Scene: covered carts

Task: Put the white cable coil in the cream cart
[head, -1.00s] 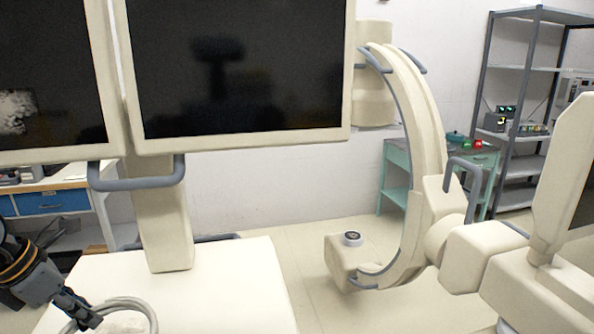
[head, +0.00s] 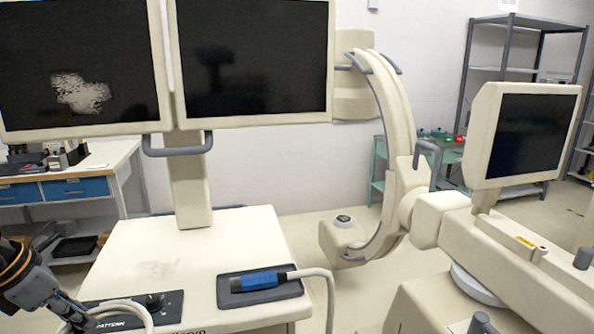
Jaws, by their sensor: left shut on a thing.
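The white cable coil (head: 134,307) shows at the lower left edge, partly cut off by the bottom of the head view. My left gripper (head: 78,318) comes in from the lower left and is shut on the coil. The cream cart (head: 195,243) has a pale flat top with a dark smudge, and a monitor column rises from its back. The coil appears in front of the cart's near left edge, over its dark control panel (head: 158,300). I cannot tell whether it touches the cart. My right gripper is out of view.
A blue plug (head: 258,281) with a thick pale cable lies on a dark pad at the cart's front right. Twin monitors (head: 252,60) hang above the cart. A C-shaped arm machine (head: 400,125) and another monitor unit (head: 528,135) stand to the right. The cart's middle top is clear.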

